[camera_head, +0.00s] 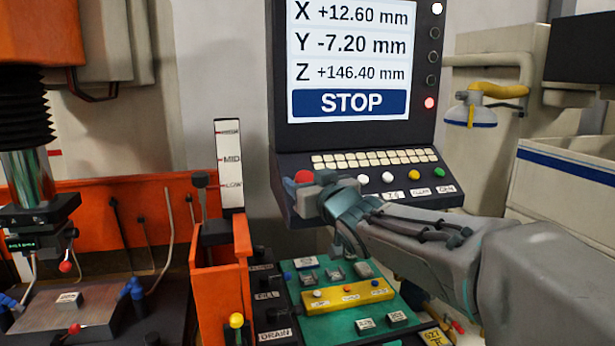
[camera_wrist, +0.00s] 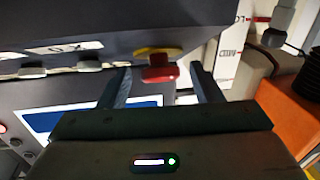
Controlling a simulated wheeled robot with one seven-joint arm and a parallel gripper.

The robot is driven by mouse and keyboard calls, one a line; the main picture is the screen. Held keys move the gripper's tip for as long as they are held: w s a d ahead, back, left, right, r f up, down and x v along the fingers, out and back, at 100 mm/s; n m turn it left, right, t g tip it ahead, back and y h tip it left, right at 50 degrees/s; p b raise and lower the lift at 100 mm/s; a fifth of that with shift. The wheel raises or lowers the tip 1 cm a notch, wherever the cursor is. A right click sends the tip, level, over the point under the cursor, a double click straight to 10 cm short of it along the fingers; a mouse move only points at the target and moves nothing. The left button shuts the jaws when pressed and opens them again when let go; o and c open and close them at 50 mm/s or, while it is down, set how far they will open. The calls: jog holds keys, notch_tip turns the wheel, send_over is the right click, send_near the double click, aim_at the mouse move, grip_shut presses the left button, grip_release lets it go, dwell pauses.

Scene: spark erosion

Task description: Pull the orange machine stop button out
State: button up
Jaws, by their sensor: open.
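The machine stop button (camera_head: 303,176) is at the left end of the control panel (camera_head: 300,203) below the screen. It looks red to orange-red. In the wrist view it is a red knob (camera_wrist: 160,74) on a yellow collar (camera_wrist: 158,52). My gripper (camera_head: 322,184) is in front of the panel's left end, partly hiding the button's right side. In the wrist view my gripper (camera_wrist: 160,80) is open, with one finger on each side of the knob and visible gaps to both. How deep the fingers reach around it I cannot tell.
The screen (camera_head: 350,60) reads STOP. White (camera_head: 388,178), yellow (camera_head: 414,175) and green (camera_head: 439,173) buttons line the panel. Below is a green board (camera_head: 340,325) with a yellow block (camera_head: 347,295). An orange holder (camera_head: 218,290) with a level gauge (camera_head: 230,165) stands left.

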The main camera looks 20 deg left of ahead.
jog(key=shift+w+a, duration=0.2)
jog(key=shift+c, duration=0.3)
grip_shut()
jog(key=shift+s+d+r, duration=0.15)
jog(key=shift+s+r, duration=0.1)
jog(key=shift+r, duration=0.3)
jog(key=shift+c, duration=0.9)
grip_release()
jog(key=shift+o, duration=1.2)
jog(key=shift+s, duration=0.1)
jog(key=b+v, duration=0.2)
jog(key=v, duration=1.1)
jog(key=shift+s+d+b, duration=0.25)
jog(key=shift+d+b, duration=0.05)
jog(key=shift+b, duration=0.1)
